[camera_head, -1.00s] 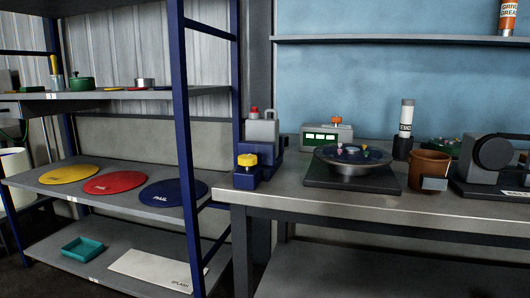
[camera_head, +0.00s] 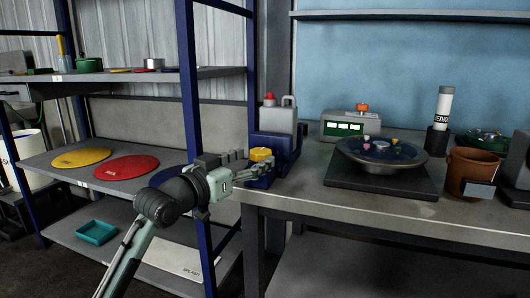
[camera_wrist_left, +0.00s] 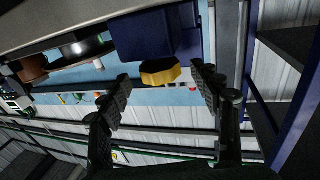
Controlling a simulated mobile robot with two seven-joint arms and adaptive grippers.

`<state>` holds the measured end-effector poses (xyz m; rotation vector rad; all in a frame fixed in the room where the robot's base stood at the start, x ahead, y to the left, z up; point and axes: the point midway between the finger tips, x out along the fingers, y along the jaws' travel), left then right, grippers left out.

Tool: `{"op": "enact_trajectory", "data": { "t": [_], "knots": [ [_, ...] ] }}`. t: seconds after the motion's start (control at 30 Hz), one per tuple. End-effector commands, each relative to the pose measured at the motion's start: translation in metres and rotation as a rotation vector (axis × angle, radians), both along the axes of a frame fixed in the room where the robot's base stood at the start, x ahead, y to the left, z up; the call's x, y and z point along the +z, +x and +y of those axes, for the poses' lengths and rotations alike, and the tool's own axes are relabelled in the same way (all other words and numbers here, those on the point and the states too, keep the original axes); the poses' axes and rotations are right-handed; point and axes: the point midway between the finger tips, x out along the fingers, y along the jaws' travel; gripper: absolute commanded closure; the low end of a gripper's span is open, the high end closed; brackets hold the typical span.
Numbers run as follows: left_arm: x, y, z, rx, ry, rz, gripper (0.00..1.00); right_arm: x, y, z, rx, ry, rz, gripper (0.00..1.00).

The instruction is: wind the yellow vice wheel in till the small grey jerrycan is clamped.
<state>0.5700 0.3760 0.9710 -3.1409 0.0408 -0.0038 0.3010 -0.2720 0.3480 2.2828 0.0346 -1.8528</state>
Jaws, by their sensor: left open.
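The yellow vice wheel (camera_head: 261,154) sits on the front of the blue vice (camera_head: 284,146) at the left end of the bench. The small grey jerrycan (camera_head: 277,116), with a red cap, stands upright in the vice; whether the jaws touch it I cannot tell. My left gripper (camera_head: 240,166) is open, its fingers pointing at the wheel from the left. In the left wrist view the yellow wheel (camera_wrist_left: 160,73) shows between and beyond the two open fingers (camera_wrist_left: 160,82), apart from them. My right gripper is in neither view.
On the bench (camera_head: 300,205) stand a dark turntable base (camera_head: 380,184) with a round dish, a green-grey display box (camera_head: 350,126) and a brown pot (camera_head: 474,170). A blue shelf post (camera_head: 191,90) rises close to my left arm. Coloured discs lie on the shelf.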

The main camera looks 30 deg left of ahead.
Motion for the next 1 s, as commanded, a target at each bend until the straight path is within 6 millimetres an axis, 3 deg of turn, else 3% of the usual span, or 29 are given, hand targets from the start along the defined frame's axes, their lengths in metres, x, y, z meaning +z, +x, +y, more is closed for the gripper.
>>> {"op": "enact_trajectory", "data": {
  "t": [0.1, 0.3, 0.63, 1.0],
  "knots": [
    [0.002, 0.02, -0.001, -0.001, -0.002, 0.0, 0.36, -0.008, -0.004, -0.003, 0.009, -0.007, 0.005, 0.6],
    [0.0, 0.04, -0.001, 0.0, -0.002, 0.0, 0.36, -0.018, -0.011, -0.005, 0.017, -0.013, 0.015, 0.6],
    [-0.001, 0.044, -0.001, 0.0, 0.0, 0.002, 0.37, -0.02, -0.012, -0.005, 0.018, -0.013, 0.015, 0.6],
    [-0.001, 0.043, -0.001, 0.0, 0.0, 0.002, 0.83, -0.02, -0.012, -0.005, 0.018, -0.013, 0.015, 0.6]
  ]
}}
